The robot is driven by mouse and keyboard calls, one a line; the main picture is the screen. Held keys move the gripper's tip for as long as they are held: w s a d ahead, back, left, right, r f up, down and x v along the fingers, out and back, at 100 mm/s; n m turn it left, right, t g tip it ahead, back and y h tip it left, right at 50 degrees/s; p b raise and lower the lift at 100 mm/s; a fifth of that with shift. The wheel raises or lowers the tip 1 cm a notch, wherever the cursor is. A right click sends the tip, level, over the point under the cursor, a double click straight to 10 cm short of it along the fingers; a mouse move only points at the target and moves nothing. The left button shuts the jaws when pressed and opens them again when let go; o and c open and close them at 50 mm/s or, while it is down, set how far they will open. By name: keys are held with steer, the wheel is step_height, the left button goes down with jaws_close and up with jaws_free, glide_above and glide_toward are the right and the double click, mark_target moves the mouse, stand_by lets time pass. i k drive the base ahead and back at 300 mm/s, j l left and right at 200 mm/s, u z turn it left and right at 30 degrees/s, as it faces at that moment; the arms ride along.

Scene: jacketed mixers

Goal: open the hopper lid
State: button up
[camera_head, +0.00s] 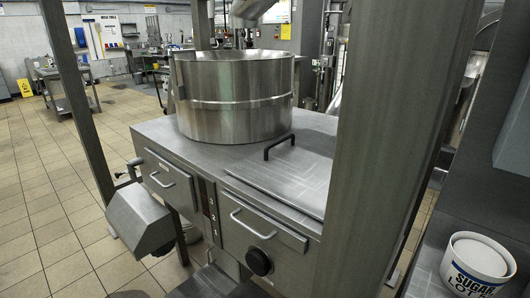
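A steel machine stands in the middle of the view, with a wide round steel drum (232,100) on its top. To the right of the drum, a flat rectangular metal lid (290,178) lies flat on the machine's top and looks closed. A black bar handle (280,146) stands up near the lid's far edge. I take this plate to be the hopper lid; no label on it shows. A thick grey post hides the area to the right of the lid. My gripper is not in view, and nothing is seen touching the lid or handle.
The machine's front has two handled panels (262,222) and a black knob (258,262). A metal box (140,222) juts out at the left. A grey post (385,140) stands close at right. A white sugar bucket (478,265) is at lower right. Tiled floor lies open at left.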

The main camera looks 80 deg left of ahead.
mark_target(295, 170)
steer(key=j+u, duration=0.1)
steer(key=u, duration=2)
